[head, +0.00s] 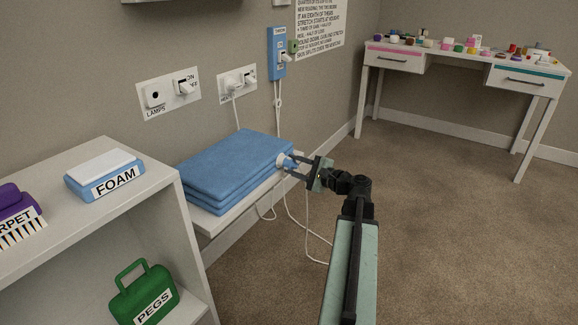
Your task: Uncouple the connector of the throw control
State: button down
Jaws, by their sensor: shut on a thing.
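The blue folded throw (232,166) lies in a stack on a white bench. A small white and blue connector (284,161) is at the throw's right corner, with white cord hanging below it. My gripper (292,165) reaches in from the right and is shut on the connector. The fingers partly hide it, and I cannot tell whether its halves are joined.
A white shelf (90,180) with a foam box (104,176) and a green pegs case (144,294) stands at left. Wall plates (168,92) are above the bench. A cluttered desk (461,60) stands at the back right. The carpet (450,240) at right is clear.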

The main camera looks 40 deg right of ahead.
jog(key=n+b, duration=0.1)
jog(key=n, duration=0.2)
jog(key=shift+f+n, duration=0.15)
jog(key=shift+n, duration=0.15)
jog(key=shift+n+t, duration=0.3)
jog(key=shift+n, duration=0.8)
jog(key=shift+s+d, duration=0.2)
jog(key=shift+s, duration=0.55)
jog(key=shift+s+d, duration=0.25)
jog(key=shift+s, duration=0.95)
jog(key=shift+r, duration=0.2)
